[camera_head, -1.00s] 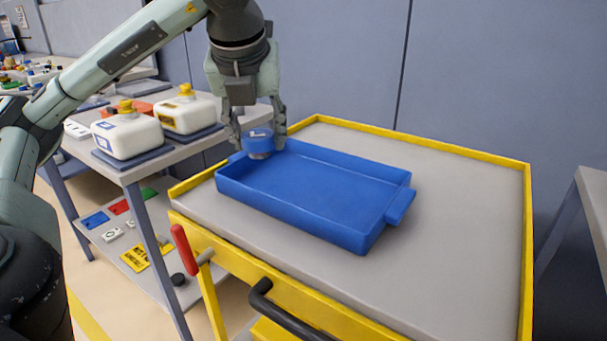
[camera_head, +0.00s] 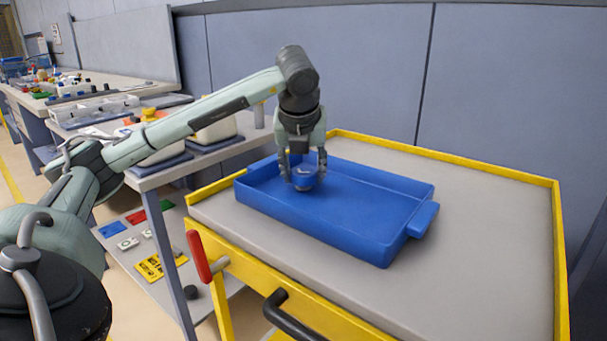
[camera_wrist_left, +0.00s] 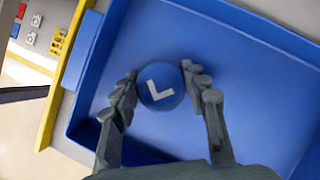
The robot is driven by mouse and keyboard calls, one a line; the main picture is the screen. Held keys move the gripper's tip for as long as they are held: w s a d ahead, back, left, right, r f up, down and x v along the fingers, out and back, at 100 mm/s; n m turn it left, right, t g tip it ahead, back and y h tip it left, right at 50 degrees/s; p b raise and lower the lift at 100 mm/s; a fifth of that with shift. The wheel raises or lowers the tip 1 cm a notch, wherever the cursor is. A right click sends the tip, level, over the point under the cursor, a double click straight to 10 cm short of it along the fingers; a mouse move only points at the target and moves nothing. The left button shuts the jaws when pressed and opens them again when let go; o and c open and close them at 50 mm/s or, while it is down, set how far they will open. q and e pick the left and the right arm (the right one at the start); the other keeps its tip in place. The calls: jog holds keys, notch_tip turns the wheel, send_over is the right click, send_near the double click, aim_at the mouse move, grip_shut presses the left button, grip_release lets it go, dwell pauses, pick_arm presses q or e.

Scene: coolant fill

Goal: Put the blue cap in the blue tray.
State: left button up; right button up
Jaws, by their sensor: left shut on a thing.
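The blue cap (camera_head: 304,175) is round, with a pale L-shaped mark on its top, which shows in the left wrist view (camera_wrist_left: 160,86). My left gripper (camera_head: 304,178) points down and is shut on the cap, one finger on each side. It holds the cap over the left part of the blue tray (camera_head: 340,228), inside the tray's outline. Whether the cap touches the tray floor I cannot tell. The tray lies on the grey cart top, and its floor (camera_wrist_left: 245,95) fills most of the left wrist view. It looks otherwise empty. My right gripper is not in view.
The cart top (camera_head: 490,225) has a raised yellow rim and free room right of the tray. A red-handled lever (camera_head: 199,256) and a dark handle (camera_head: 290,315) are at its front. A bench (camera_head: 165,175) with white containers stands at the left, behind my arm.

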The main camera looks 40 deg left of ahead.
pick_arm(q)
jog(key=shift+f, duration=0.25)
jog(key=shift+f, duration=0.1)
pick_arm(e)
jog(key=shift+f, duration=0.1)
pick_arm(q)
jog(key=o, duration=0.9)
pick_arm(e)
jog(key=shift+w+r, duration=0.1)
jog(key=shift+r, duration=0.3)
pick_arm(q)
jog(key=shift+r, duration=0.25)
jog(key=shift+p+v, duration=1.5)
jog(key=shift+v, duration=4.4)
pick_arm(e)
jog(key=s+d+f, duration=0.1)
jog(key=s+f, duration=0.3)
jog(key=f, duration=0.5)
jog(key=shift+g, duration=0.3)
